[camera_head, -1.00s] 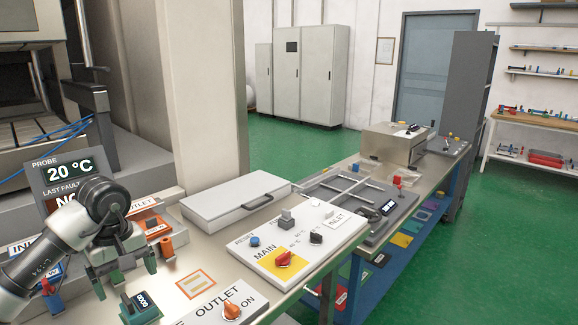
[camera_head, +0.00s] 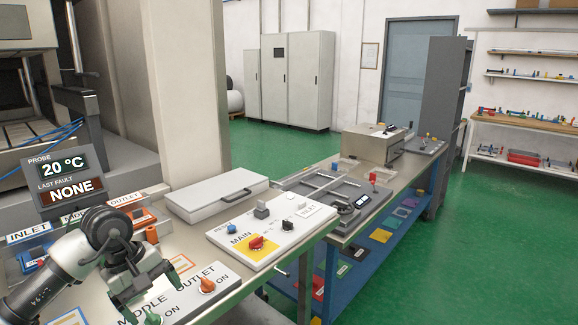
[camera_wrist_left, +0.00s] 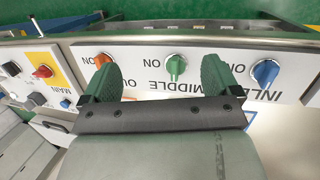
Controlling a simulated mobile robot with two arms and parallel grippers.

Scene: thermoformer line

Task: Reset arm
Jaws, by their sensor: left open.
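My left arm comes in from the lower left. Its gripper (camera_head: 148,284) is open over the valve panel (camera_head: 188,304), with nothing seen between the fingers. In the left wrist view the two green fingers (camera_wrist_left: 160,82) stand apart on either side of the green MIDDLE knob (camera_wrist_left: 175,66); whether they touch the panel cannot be told. The orange OUTLET knob (camera_wrist_left: 103,60) and blue INLET knob (camera_wrist_left: 265,72) show to either side. My right gripper is not in view.
The MAIN panel (camera_head: 285,232) with a red knob and blue RESET button lies to the right. A grey case (camera_head: 217,194) lies behind it. A screen (camera_head: 65,178) reads 20 °C and last fault NONE. Green floor beyond the bench is clear.

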